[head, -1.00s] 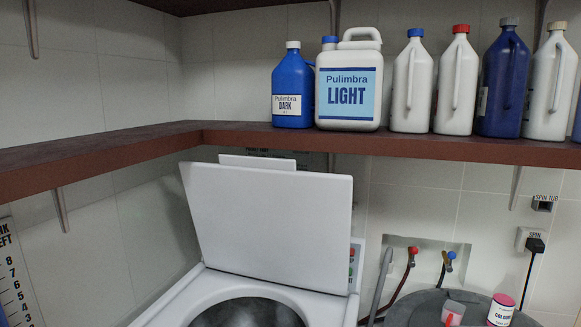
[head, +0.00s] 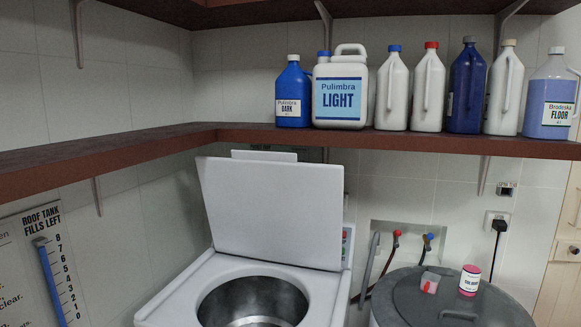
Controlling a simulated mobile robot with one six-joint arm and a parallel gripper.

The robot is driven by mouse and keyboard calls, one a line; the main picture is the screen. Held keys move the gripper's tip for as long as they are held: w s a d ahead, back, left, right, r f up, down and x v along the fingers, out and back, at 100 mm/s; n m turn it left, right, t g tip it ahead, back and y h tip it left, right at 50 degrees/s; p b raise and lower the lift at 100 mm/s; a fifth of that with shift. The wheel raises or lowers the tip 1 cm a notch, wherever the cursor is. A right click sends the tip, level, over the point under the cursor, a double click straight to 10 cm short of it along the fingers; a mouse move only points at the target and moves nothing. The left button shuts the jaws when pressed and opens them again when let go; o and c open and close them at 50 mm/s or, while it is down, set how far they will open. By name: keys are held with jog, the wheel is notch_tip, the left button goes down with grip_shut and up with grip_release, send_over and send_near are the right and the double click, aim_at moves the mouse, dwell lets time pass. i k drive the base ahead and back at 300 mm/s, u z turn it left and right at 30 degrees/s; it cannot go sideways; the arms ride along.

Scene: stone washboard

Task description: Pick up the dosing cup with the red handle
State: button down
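The dosing cup (head: 430,281) is a small, clear, pale cup with a red part low on its front. It stands on the grey round lid (head: 405,290) at the lower right in the head view. A white and pink container (head: 469,280) stands just to its right, a small gap apart. My gripper is not in view.
A white top-loading washer (head: 190,290) stands with its lid (head: 275,210) raised, left of the grey lid. A brown shelf (head: 330,141) above holds several bottles, including Pulimbra LIGHT (head: 341,98). Red and blue taps (head: 397,234) are on the wall behind. The grey lid's left part is clear.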

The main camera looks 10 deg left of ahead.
aim_at(430, 283)
jog(key=z, duration=0.05)
jog(key=k, duration=0.7)
jog(key=u, duration=0.55)
jog(key=i, duration=1.65)
jog(key=u, duration=0.1)
